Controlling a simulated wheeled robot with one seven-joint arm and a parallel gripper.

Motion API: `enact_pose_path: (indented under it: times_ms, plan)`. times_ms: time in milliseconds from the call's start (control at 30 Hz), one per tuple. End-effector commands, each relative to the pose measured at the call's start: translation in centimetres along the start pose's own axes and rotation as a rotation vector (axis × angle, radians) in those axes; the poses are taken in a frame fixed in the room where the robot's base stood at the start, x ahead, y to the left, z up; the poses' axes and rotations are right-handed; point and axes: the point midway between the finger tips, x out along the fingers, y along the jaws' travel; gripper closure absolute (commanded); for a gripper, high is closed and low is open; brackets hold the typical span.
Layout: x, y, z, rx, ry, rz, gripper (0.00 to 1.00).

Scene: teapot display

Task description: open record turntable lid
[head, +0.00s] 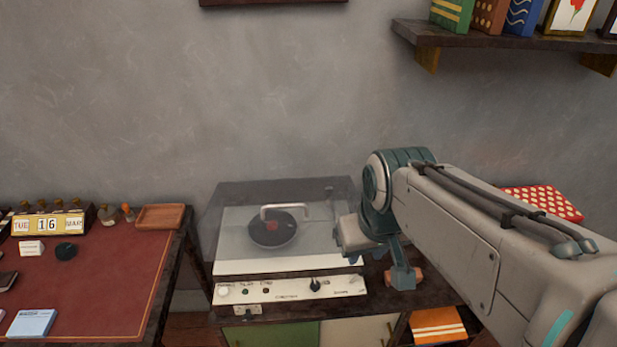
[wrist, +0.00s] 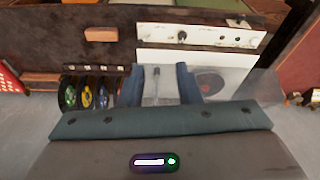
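The record turntable (head: 290,291) stands on a dark cabinet, with a white front panel of knobs. Its clear, smoky lid (head: 232,205) looks closed over the deck and the dark record (head: 272,232). A pale bent bar (head: 285,207) shows above the record; I cannot tell whether it belongs to the lid. My gripper (head: 376,268) is at the turntable's right side, fingers down. In the wrist view my gripper (wrist: 166,72) is open, its two blue fingers apart with nothing clearly held. Part of the deck shows between and beyond them. Contact with the lid cannot be told.
A red-topped desk (head: 95,270) stands on the left, with a calendar and a wooden tray. A small orange-brown block (wrist: 100,34) lies on the cabinet beside the turntable. Several records (wrist: 95,92) stand below. A wall shelf (head: 500,42) is at upper right.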

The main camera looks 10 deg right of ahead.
Motion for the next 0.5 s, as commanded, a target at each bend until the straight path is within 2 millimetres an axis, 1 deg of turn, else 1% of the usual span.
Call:
enact_pose_path:
  times_ms: [33,100,167,300,367,400,500]
  plan:
    - [-0.2,-0.2,-1.7,-0.062,-0.024,-0.003,0.69]
    - [-0.9,-0.8,-4.3,-0.189,-0.057,-0.012,0.69]
    - [-1.8,-1.5,-6.6,-0.319,-0.085,-0.023,0.69]
    - [-3.9,-3.4,-11.4,-0.644,-0.149,-0.067,0.69]
    - [-4.4,-4.3,-13.5,-0.781,-0.175,-0.093,0.69]
    - [-4.7,-4.9,-14.9,-0.869,-0.190,-0.112,0.69]
    - [-5.0,-6.3,-17.8,-1.066,-0.222,-0.163,0.69]
